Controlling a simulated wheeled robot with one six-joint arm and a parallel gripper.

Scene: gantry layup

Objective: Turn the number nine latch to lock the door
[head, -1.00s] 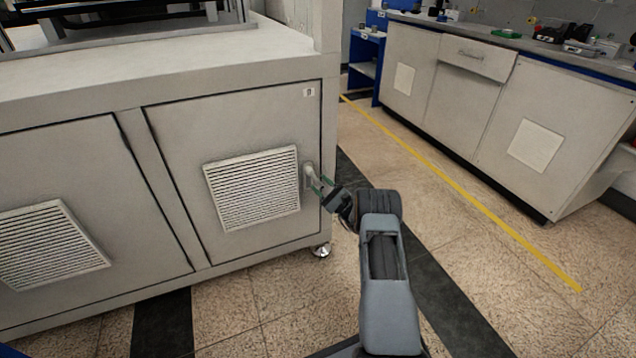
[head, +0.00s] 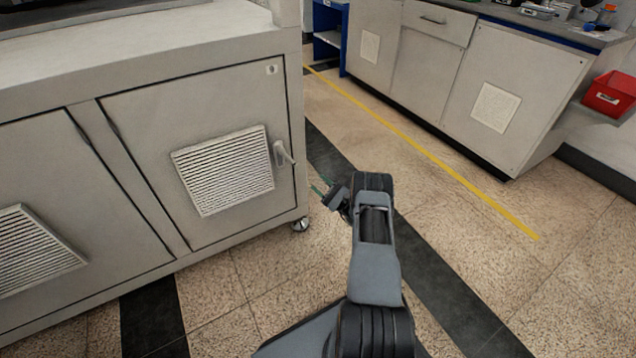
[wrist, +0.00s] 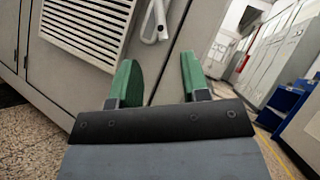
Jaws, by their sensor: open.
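The latch (head: 283,153) is a light grey handle at the right edge of the cabinet door (head: 140,130), beside its louvred vent. A small label (head: 271,69) is at the door's top right corner; its number is too small to read. The door sits flush in its frame. In the head view the latch's lever slants down to the right. The latch (wrist: 157,22) also shows at the top of the wrist view, beyond the fingers. My gripper (head: 319,189) is open and empty, with green fingers, to the right of and below the latch, apart from it. The open fingers (wrist: 158,80) fill the middle of the wrist view.
A caster (head: 300,224) stands under the cabinet's right corner. Open speckled floor with a yellow line (head: 420,150) lies to the right. A grey bench cabinet (head: 430,80) and a red bin (head: 610,93) stand beyond it.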

